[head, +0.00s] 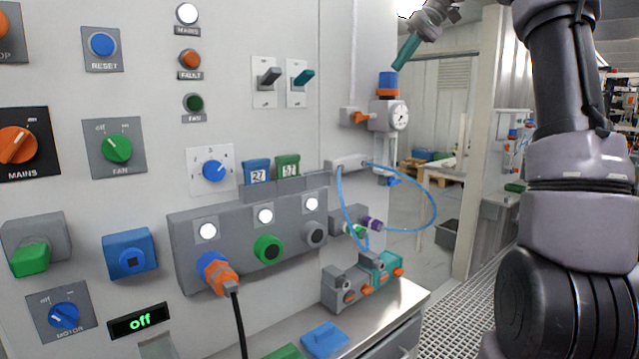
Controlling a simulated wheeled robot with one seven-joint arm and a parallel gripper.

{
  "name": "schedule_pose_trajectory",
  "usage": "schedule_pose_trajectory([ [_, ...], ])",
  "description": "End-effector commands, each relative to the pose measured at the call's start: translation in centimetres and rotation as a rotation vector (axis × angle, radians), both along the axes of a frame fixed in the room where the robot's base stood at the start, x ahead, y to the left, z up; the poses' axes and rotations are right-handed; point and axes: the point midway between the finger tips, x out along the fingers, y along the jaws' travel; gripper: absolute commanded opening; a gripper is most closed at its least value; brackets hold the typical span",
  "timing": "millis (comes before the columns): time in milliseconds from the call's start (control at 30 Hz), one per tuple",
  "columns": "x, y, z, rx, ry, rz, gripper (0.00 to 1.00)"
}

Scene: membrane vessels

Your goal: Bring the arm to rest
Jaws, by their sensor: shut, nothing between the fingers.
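My arm (575,200) rises along the right side of the head view and bends over at the top, where part of it is cut off by the frame edge. My gripper (401,64) shows at the top centre with teal fingers pointing down and left. The fingers look shut, with nothing seen between them. The tips are just above and right of the blue knob (388,82) on the pressure regulator (389,115) in the picture; I cannot tell whether they touch it.
A panel (225,130) with knobs, lamps and switches fills the left. A blue hose (437,205) loops beside the regulator. An orange plug (217,274) with a black cable sits in the socket box. A shelf (400,305) juts out below. Grating floor (462,300) is open between the shelf and my arm.

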Motion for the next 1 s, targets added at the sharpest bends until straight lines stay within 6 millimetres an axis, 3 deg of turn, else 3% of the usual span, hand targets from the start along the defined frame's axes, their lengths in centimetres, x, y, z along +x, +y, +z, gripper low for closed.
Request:
schedule_pose_trajectory([
  [133, -5.0, 2.0, -0.7, -0.113, -0.021, -0.089, 0.00],
  [367, -13.3, 2.8, -3.9, -0.232, -0.091, -0.288, 0.00],
  [700, -25.1, 1.4, -12.2, -0.236, -0.238, -0.599, 0.00],
  [833, -28.1, 0.8, -15.4, -0.202, -0.279, -0.686, 0.00],
  [1000, -29.8, 0.4, -17.7, -0.171, -0.303, -0.744, 0.00],
])
